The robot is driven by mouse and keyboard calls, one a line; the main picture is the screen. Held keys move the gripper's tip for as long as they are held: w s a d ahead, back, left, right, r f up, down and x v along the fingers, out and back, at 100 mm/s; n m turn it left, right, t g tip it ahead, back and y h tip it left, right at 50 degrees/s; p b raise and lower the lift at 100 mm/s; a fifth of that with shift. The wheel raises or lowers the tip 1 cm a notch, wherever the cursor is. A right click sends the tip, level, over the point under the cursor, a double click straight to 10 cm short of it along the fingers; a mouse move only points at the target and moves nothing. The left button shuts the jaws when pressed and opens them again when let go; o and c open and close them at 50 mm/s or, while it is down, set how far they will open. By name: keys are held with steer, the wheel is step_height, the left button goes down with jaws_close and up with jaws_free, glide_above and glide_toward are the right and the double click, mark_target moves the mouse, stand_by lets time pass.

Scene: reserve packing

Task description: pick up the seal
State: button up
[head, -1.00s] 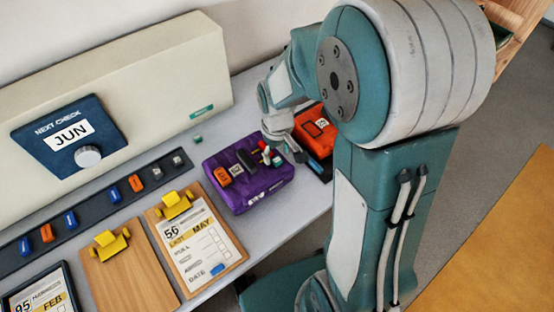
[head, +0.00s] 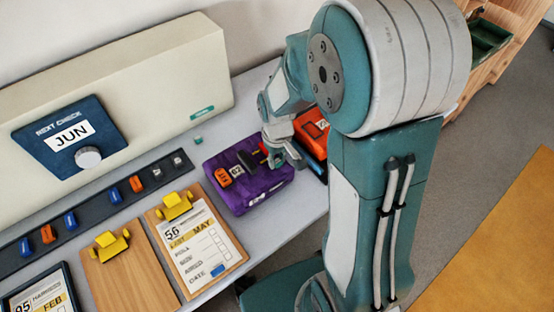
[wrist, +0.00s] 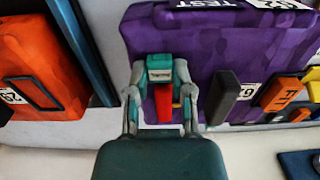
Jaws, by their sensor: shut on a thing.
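A narrow red piece, which I take to be the seal (wrist: 163,103), stands between my fingers in the wrist view. Only a bit of its red shows in the head view (head: 264,150). My gripper (head: 277,160) is over the right end of the purple pouch (head: 262,191), pointing down. In the wrist view my gripper (wrist: 162,112) has a finger on each side of the red piece and is shut on it. The lower end of the piece is hard to make out, and I cannot tell whether it still touches the pouch (wrist: 210,50).
An orange case (head: 312,130) lies close to the right of the pouch. An orange tag (head: 223,177) and a black bar (head: 248,161) sit on the pouch. Clipboards with yellow clips (head: 205,240) lie to the left. A cream housing (head: 150,75) stands behind.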

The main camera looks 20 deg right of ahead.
mark_target(277, 160)
steer(key=shift+r, duration=0.15)
steer(key=shift+r, duration=0.3)
step_height(277, 160, up, 2)
steer(key=shift+r, duration=0.25)
steer(key=s+a+r, duration=0.1)
steer(key=s+r, duration=0.8)
steer(key=s, duration=0.5)
steer(key=shift+a+r, duration=0.3)
steer(key=shift+a, duration=0.05)
